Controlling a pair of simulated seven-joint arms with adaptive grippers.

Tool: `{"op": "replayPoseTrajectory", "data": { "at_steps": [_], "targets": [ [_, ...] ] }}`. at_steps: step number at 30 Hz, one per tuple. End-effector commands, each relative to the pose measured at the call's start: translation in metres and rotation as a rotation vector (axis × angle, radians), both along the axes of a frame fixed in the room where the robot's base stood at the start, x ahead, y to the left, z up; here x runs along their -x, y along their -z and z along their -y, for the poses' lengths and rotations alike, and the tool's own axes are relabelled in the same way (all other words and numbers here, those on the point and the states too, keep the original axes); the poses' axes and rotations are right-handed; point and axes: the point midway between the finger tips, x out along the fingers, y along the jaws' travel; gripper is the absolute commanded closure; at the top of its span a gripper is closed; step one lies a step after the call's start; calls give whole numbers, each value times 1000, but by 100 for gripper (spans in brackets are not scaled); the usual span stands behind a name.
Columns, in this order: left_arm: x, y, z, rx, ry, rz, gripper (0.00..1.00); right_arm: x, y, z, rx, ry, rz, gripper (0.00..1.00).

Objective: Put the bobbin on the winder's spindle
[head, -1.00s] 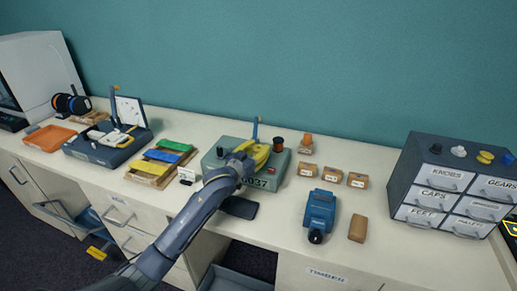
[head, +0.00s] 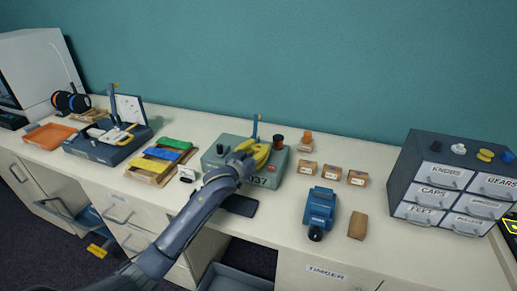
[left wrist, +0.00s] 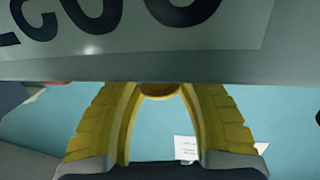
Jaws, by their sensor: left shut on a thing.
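The winder (head: 215,158) is a grey-green box with a number label on its front, a blue upright post (head: 255,127) and a red button. My left gripper (head: 260,153), with yellow fingers, is over the middle of the winder's top. In the left wrist view its fingertips (left wrist: 160,90) close around a small orange-brown round thing (left wrist: 160,88), likely the bobbin, mostly hidden by the winder's edge. In the head view the fingers hide it. The spindle cannot be made out, so I cannot tell whether the bobbin is on it. My right gripper is not in view.
A dark, copper-coloured spool (head: 278,141) stands at the winder's back right. Small cardboard boxes (head: 332,172), a blue device (head: 320,207) and a brown block (head: 357,225) are to the right. A drawer cabinet (head: 410,172) stands far right.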

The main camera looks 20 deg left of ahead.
Motion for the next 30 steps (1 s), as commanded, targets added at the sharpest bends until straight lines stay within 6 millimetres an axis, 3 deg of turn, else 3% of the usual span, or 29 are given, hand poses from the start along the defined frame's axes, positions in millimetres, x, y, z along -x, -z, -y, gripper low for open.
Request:
{"op": "replayPoseTrajectory", "data": {
  "at_steps": [3, 4, 10, 20, 30],
  "targets": [
    [0, 0, 0, 0, 0, 0, 82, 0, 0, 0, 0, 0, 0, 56],
    [0, 0, 0, 0, 0, 0, 61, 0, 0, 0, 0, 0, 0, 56],
    [0, 0, 0, 0, 0, 0, 38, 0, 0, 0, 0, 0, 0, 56],
    [0, -4, 0, 0, 0, 1, 37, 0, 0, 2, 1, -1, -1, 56],
    [0, -52, 0, 0, 0, 5, 37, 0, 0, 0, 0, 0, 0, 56]
  ]
}}
